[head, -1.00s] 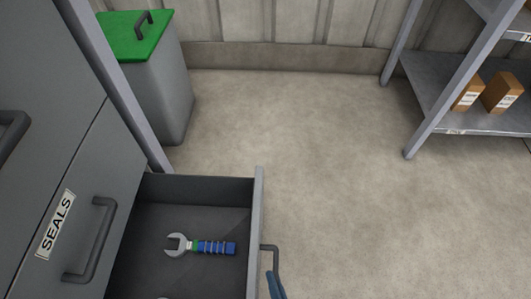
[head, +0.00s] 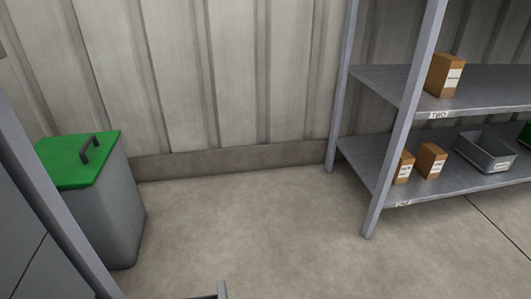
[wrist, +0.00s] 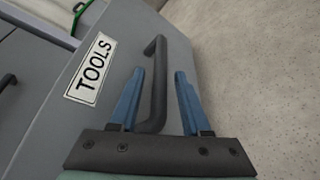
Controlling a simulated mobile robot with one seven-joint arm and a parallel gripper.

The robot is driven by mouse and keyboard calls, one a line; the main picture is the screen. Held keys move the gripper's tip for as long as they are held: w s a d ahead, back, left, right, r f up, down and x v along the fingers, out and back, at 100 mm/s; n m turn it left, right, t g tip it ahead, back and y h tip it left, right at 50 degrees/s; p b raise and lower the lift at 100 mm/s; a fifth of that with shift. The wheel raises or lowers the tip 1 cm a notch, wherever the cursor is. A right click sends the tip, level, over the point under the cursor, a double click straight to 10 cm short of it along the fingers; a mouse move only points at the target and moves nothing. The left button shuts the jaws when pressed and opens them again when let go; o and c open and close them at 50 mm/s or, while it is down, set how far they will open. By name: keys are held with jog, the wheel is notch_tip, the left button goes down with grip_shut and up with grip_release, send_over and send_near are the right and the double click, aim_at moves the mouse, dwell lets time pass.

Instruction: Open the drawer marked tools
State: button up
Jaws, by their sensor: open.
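The drawer marked TOOLS shows its grey front (wrist: 118,62) and white label (wrist: 91,68) in the wrist view. Its dark bar handle (wrist: 158,95) lies between the blue fingers of my gripper (wrist: 160,74). My gripper is open, one finger on each side of the handle; I cannot tell whether either finger touches it. In the head view only a small top corner of the pulled-out drawer (head: 222,289) shows at the bottom edge. The drawer's inside and my gripper are out of the head view.
A grey bin with a green lid (head: 82,160) stands at the left beside the cabinet post (head: 52,195). A metal shelf rack (head: 395,150) with cartons (head: 445,75) and a grey tray (head: 487,152) stands at the right. The floor (head: 250,220) between is clear.

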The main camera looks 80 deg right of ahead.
jog(key=p+v, duration=0.3)
jog(key=v, duration=0.9)
jog(key=shift+p, duration=0.35)
jog(key=shift+r, duration=0.1)
